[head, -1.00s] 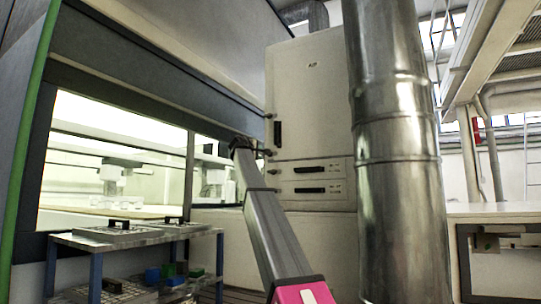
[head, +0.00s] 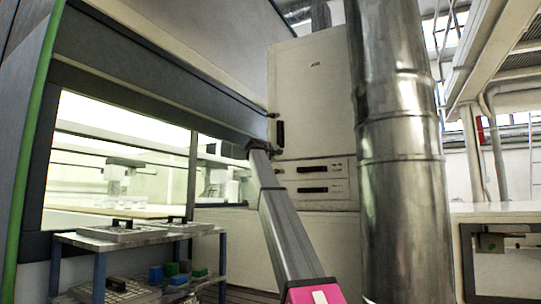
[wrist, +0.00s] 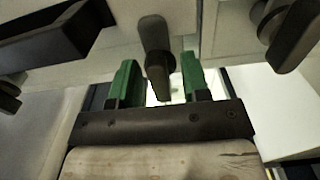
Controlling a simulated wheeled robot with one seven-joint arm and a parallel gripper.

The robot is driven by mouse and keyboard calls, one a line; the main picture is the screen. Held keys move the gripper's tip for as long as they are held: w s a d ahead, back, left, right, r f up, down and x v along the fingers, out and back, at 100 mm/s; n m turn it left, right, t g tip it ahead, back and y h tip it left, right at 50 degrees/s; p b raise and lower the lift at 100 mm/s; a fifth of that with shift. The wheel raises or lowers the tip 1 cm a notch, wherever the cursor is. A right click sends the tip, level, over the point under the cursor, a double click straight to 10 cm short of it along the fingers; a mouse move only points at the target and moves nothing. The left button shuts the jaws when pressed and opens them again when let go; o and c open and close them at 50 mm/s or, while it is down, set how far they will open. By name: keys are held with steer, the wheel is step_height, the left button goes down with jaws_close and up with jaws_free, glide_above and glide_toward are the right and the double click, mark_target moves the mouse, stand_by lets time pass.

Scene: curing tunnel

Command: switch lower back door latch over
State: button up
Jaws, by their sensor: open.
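In the wrist view a dark lever latch (wrist: 156,55) hangs down from a pale panel between the two green fingers of my gripper (wrist: 160,82). The fingers are open, one on each side of it, with gaps visible. I cannot tell how near it they are in depth. A second dark latch (wrist: 292,38) is tilted at the right, and part of another (wrist: 8,95) shows at the left edge. In the head view my gripper is a small dark shape at the arm's end (head: 259,147), beside the lower left edge of the cabinet door (head: 315,110). The latch there is hidden or too small to see.
A dark bar handle (wrist: 60,40) is close at upper left in the wrist view. The cabinet has two drawers (head: 340,180) below its door. A metal duct (head: 402,170) stands close on the right. A lit chamber (head: 120,160) and a low cart (head: 140,237) are at left.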

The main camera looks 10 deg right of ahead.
steer(key=shift+c, duration=0.3)
steer(key=c, duration=0.7)
steer(key=m, duration=0.4)
steer(key=shift+m, duration=0.4)
steer(key=m, duration=0.4)
steer(key=shift+m, duration=0.3)
steer(key=m, duration=0.4)
steer(key=shift+m, duration=2.2)
